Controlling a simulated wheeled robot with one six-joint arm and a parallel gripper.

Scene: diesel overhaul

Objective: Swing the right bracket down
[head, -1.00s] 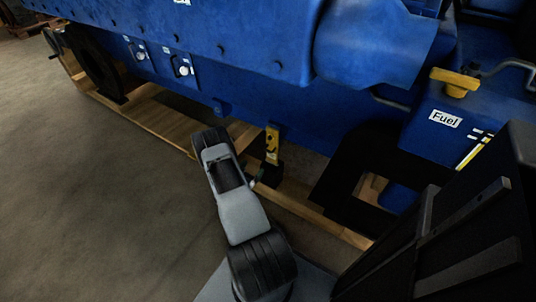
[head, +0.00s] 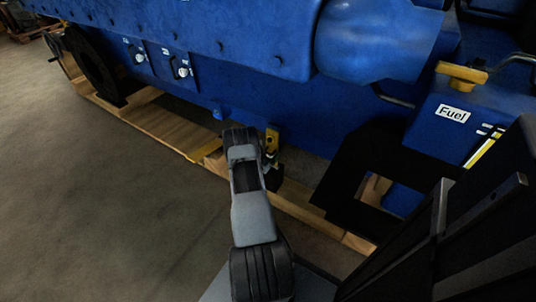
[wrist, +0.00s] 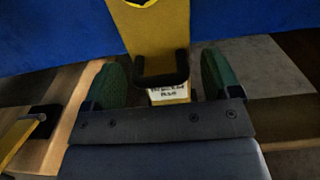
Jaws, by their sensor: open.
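The yellow upright bracket (head: 271,140) stands against the lower side of the blue engine, above the wooden base. In the wrist view the bracket (wrist: 160,28) hangs into the picture from the top, with a black U-shaped edge and a white label (wrist: 170,93) at its lower end; the label's text is too small to read. My gripper (wrist: 160,78) is open, its two green pads on either side of the bracket's lower end, with gaps visible on both sides. In the head view my arm partly covers the gripper and the bracket's lower part.
A second yellow piece (head: 205,150) lies along the wooden base to the left; it also shows in the wrist view (wrist: 20,135). The blue engine (head: 250,45) stands close behind. A black frame (head: 345,185) is to the right. The floor at left is clear.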

